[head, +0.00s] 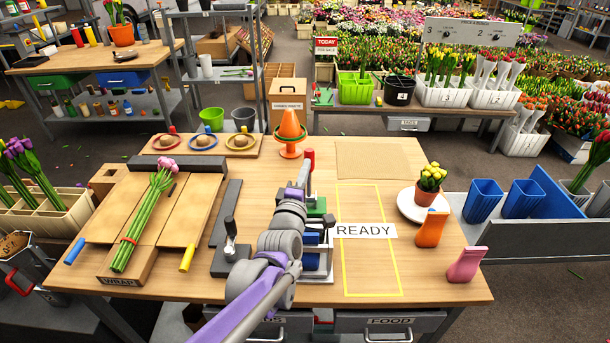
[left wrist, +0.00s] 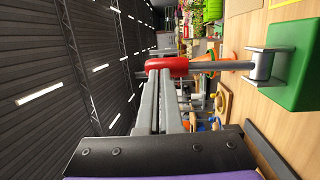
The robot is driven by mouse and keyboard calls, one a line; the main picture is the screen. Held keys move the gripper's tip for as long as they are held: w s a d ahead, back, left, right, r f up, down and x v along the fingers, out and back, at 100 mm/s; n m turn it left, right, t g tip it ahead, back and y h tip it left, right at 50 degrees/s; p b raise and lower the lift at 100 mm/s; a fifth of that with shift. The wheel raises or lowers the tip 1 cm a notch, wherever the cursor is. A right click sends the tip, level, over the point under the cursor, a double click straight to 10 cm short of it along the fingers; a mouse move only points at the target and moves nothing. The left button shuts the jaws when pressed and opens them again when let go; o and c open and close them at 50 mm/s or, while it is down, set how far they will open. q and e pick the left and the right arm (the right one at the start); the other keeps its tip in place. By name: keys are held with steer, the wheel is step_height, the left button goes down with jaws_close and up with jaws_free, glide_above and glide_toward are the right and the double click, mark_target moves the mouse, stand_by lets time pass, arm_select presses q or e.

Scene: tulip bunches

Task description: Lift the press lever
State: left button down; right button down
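The press lever is a grey rod with a red grip (left wrist: 166,67), joined by a metal fork to a green block (left wrist: 290,66). It stands roughly upright; in the head view its red grip (head: 309,155) shows just above my left gripper (head: 304,171). In the left wrist view my left gripper (left wrist: 160,75) has its two grey fingers close together, tips at the red grip, apparently touching it. No part of the grip is clearly seen between them. The green block (head: 317,207) is partly hidden behind my left arm. My right gripper is not in view.
A tulip bunch (head: 143,217) lies on the wooden wrapping stand (head: 190,217) at left. An orange cone (head: 290,126) stands behind the lever. A READY sign (head: 364,231) and yellow-outlined area lie right of it. A potted tulip (head: 430,184) stands farther right.

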mark_target(305, 156)
arm_select(q)
steer(key=shift+a+p+x, duration=0.15)
steer(key=shift+a+x, duration=0.1)
steer(key=shift+x, duration=1)
steer(key=shift+a+p+x, duration=0.15)
steer(key=shift+a+x, duration=0.05)
steer(key=shift+x, duration=1)
steer(key=shift+w, duration=0.15)
steer(key=shift+r, duration=0.15)
